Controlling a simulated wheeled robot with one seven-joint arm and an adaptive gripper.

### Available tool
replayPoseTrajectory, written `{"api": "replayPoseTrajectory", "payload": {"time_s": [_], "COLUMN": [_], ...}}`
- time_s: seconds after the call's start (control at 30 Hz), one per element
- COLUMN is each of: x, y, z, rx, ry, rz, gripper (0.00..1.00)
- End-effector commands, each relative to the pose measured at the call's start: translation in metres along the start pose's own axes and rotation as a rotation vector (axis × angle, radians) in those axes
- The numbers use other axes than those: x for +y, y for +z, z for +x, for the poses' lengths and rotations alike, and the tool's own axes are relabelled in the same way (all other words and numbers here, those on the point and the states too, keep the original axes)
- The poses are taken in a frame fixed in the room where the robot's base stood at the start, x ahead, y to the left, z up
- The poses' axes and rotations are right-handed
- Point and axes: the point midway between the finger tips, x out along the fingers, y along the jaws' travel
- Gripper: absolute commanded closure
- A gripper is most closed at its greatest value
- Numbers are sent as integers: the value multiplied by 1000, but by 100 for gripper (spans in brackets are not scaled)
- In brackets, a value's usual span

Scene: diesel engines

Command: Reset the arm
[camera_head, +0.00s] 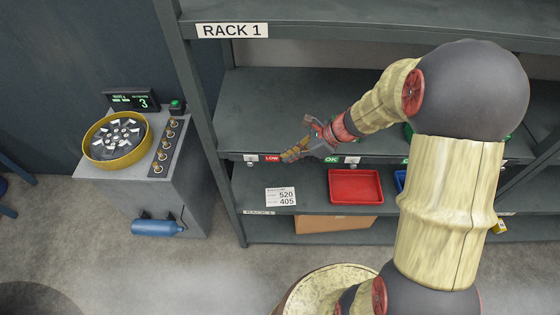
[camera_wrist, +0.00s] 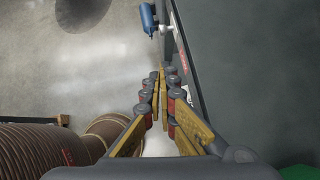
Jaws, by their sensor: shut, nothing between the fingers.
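My gripper (camera_head: 288,156) is in front of the upper shelf of the rack, near the LOW label, with my arm reaching in from the right in the head view. Its yellow fingers are shut with nothing between them. In the wrist view my gripper (camera_wrist: 160,75) points along the dark rack edge (camera_wrist: 205,70), with grey floor beyond and to the left. I cannot tell whether the fingers touch the rack.
The rack (camera_head: 290,110) holds a red tray (camera_head: 355,186) and a white card (camera_head: 281,196) on its lower shelf. A cardboard box (camera_head: 335,224) is below. Left stands a grey cabinet (camera_head: 200,190) with a yellow-rimmed round bowl (camera_head: 92,150) and a blue cylinder (camera_head: 155,228). Floor between is clear.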

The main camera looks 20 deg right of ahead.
Motion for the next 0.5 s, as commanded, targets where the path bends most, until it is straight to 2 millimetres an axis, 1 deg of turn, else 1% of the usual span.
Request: {"api": "replayPoseTrajectory", "payload": {"time_s": [0.03,0.1,0.2,0.5], "x": [0,0,0,0], "y": [0,0,0,0], "z": [-5,-10,-13,-13], "rx": [0,-1,0,0], "ry": [0,0,1,1], "rz": [0,2,1,1], "gripper": [100,100,100,100]}}
